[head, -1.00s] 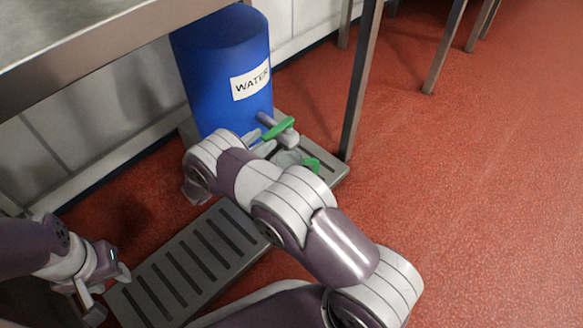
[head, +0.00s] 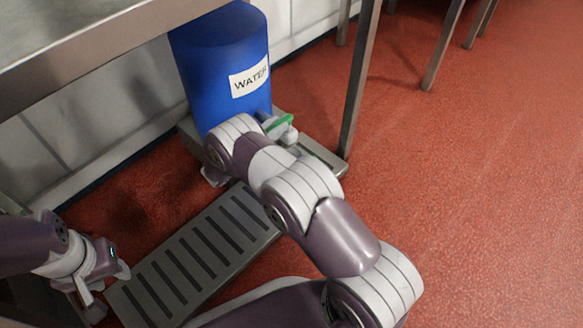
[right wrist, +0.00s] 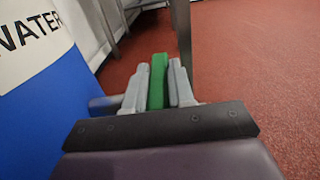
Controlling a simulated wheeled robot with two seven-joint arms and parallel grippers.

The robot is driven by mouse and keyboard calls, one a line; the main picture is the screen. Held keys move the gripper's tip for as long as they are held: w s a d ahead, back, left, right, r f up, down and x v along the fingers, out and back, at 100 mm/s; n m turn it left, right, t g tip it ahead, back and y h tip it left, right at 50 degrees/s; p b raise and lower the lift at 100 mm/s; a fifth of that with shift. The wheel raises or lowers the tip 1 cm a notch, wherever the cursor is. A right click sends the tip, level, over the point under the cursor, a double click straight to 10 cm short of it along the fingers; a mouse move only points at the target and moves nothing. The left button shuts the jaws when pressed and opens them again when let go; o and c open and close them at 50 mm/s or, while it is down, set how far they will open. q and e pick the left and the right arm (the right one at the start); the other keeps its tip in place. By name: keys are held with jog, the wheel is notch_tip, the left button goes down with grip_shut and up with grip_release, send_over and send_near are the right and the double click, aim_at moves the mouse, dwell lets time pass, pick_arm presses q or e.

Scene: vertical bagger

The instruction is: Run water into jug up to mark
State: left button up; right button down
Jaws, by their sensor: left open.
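A blue water drum (head: 215,65) labelled WATER stands under the steel table; it also shows in the right wrist view (right wrist: 45,105). In the head view my right arm covers most of this gripper. The jug is hidden now, so its water level cannot be seen. My left gripper (head: 100,287) is open and empty at lower left.
A slatted metal platform (head: 190,262) lies on the red floor, with a grated stand (head: 322,157) under the drum's front. The steel table edge (head: 110,58) is above, and a table leg (head: 359,85) stands right of the drum. The floor at right is clear.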

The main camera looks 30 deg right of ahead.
jog(key=shift+s+r+n+t+p, duration=0.1)
jog(key=shift+r+n+t+p, duration=0.2)
jog(key=shift+t+p, duration=0.3)
jog(key=t+p, duration=0.1)
jog(key=n+t+y+p, duration=0.1)
jog(key=shift+s+d+f+n+p, duration=0.1)
jog(key=shift+s+d+n+p, duration=0.2)
jog(key=shift+p, duration=0.1)
jog(key=shift+f+t+y, duration=0.15)
jog(key=shift+t+y, duration=0.15)
jog(key=shift+y, duration=0.1)
jog(key=n+t, duration=0.1)
jog(key=n+t+y+p, duration=0.1)
jog(key=s+t+y, duration=0.1)
jog(key=shift+d+n, duration=0.25)
jog(key=shift+n, duration=0.15)
